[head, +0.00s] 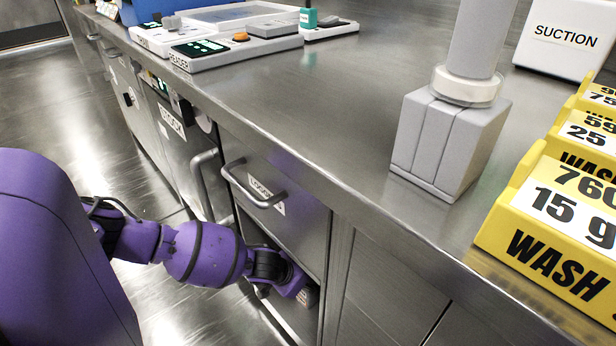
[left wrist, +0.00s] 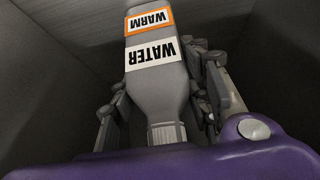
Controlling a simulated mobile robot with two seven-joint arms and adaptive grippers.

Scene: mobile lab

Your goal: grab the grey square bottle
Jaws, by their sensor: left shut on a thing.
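The grey square bottle (left wrist: 160,92) fills the middle of the left wrist view, with an orange-edged WARM label and a white WATER label, both upside down in the picture. Its ribbed neck points toward the wrist. My left gripper (left wrist: 160,100) is shut on the bottle, one finger on each side of it. In the head view my purple left arm reaches down into the open space below a drawer, and the left gripper (head: 303,293) is mostly hidden by the cabinet. My right gripper is in neither view.
The dark walls (left wrist: 50,70) of the compartment stand close on both sides of the bottle. The drawer handle (head: 258,190) and counter edge (head: 300,170) lie just above my left arm. Yellow WASH containers (head: 555,235), a grey block (head: 450,145) and a reader device (head: 215,50) stand on the counter.

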